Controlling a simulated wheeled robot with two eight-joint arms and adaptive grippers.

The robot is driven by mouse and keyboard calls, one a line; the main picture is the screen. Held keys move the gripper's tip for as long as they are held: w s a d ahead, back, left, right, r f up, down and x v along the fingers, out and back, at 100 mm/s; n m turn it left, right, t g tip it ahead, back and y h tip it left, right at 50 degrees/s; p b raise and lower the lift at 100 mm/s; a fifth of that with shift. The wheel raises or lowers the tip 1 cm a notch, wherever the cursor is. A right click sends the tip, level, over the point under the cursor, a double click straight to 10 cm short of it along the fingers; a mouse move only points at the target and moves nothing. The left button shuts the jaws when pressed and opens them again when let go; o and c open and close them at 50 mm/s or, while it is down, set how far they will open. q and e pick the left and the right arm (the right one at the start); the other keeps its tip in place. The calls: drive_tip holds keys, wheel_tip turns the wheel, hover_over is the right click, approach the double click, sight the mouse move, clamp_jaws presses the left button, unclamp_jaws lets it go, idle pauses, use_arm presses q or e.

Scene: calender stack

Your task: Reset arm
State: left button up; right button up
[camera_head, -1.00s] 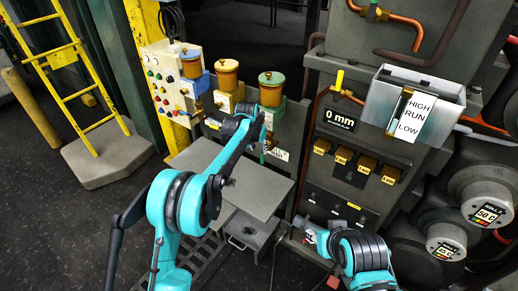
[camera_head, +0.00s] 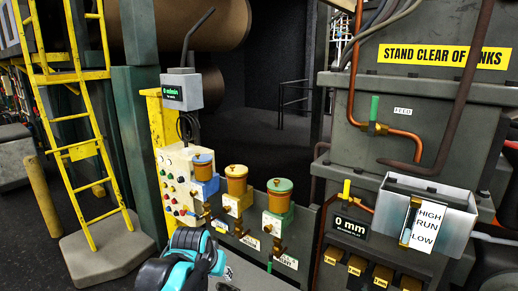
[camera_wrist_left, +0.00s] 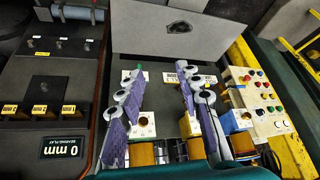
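My left arm (camera_head: 185,265) enters at the bottom of the head view, and only its teal and black joints show there. In the left wrist view my left gripper (camera_wrist_left: 160,72) has its two purple-grey fingers spread wide apart, with nothing held between them. The fingers are above the machine front, and the wrist view is turned over relative to the head view. My right arm and gripper are not in view.
Several coloured cups, including an orange-bodied one (camera_head: 237,181), stand beside a button panel (camera_head: 173,185). A 0 mm display (camera_head: 351,226) and a grey box with a HIGH RUN LOW label (camera_head: 428,225) are at right. A yellow ladder (camera_head: 77,150) stands at left.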

use_arm(q)
drive_tip(key=s+a+f, duration=0.2)
drive_tip(key=s, duration=0.4)
drive_tip(key=s+a+f+n, duration=0.1)
drive_tip(key=s+a+f, duration=0.1)
drive_tip(key=s, duration=0.5)
drive_tip(key=s+a+f+n+t+y, duration=0.1)
drive_tip(key=s+a+f, duration=0.1)
drive_tip(key=s, duration=0.5)
drive_tip(key=shift+s+a+f, duration=0.2)
drive_tip(key=shift+a+f, duration=0.05)
drive_tip(key=shift+f, duration=0.25)
drive_tip(key=shift+o, duration=0.3)
